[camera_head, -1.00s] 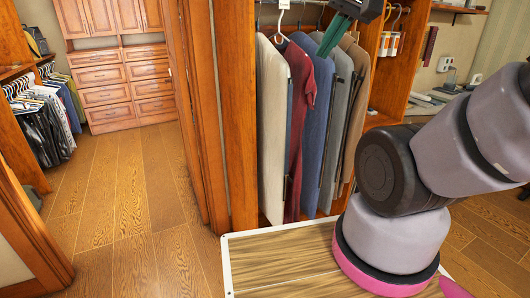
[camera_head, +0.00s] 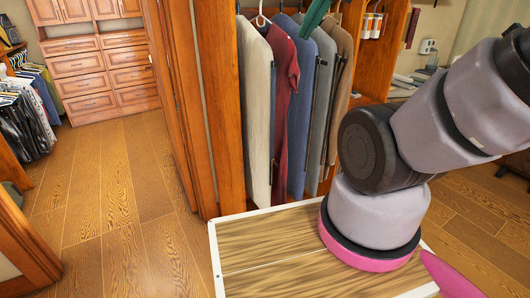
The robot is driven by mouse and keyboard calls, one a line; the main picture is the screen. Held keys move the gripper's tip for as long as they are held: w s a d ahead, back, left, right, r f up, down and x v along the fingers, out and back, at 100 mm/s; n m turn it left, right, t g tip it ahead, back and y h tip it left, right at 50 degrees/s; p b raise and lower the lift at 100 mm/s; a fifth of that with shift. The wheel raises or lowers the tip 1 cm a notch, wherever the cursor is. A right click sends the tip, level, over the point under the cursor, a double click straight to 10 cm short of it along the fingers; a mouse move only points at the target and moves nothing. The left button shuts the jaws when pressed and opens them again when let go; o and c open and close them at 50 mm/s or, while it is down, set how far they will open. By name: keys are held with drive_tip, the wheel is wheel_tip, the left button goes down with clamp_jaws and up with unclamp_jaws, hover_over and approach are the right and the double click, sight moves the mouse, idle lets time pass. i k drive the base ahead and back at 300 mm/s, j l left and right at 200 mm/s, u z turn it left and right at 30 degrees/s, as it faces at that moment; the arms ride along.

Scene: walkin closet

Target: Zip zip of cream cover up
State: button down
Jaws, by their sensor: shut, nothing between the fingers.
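The cream cover (camera_head: 256,115) hangs at the left end of the row in the wooden closet bay. A thin dark line runs down its right edge; I cannot tell whether this is the zip, and no pull tab can be made out. My gripper (camera_head: 316,14) shows only as a green finger part at the top edge, to the right of the cream cover and in front of the blue and grey covers. The rest of it is out of frame. It looks shut, with nothing seen held, and apart from the cream cover.
A dark red garment (camera_head: 285,110), a blue cover (camera_head: 301,120), a grey cover (camera_head: 322,110) and a brown garment (camera_head: 341,80) hang beside it. A wooden upright (camera_head: 221,110) stands close on the left. The floor (camera_head: 115,200) on the left is clear.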

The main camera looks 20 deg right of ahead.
sight(257, 68)
drive_tip(key=j+z, duration=0.4)
drive_tip(key=k+j+z, duration=0.1)
drive_tip(key=z, duration=0.3)
drive_tip(key=k+j+z, duration=0.15)
drive_tip(key=j+z, duration=0.3)
